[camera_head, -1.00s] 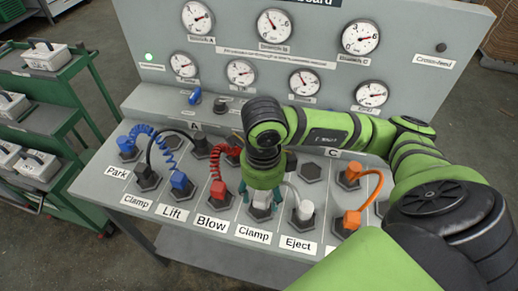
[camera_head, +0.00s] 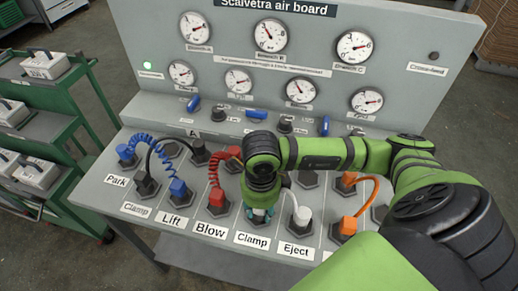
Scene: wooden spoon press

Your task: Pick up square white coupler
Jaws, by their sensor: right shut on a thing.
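My right gripper (camera_head: 258,214) points down over the socket row behind the second "Clamp" label. Its teal fingers are shut on a small whitish coupler at that socket, which the fingers mostly hide. Its square shape and whether it is seated or lifted cannot be told. A white coupler (camera_head: 301,214) stands upright in the "Eject" socket just right of the gripper. A pale hose (camera_head: 291,191) curves from it up towards my right arm, which hides its other end. My left gripper is not in view.
A red coupler (camera_head: 217,196) with a coiled hose stands close left of my gripper. An orange coupler (camera_head: 348,226) stands to the right. Blue couplers (camera_head: 178,187) are farther left. The grey gauge board (camera_head: 330,15) rises behind. A green cart (camera_head: 75,165) stands at left.

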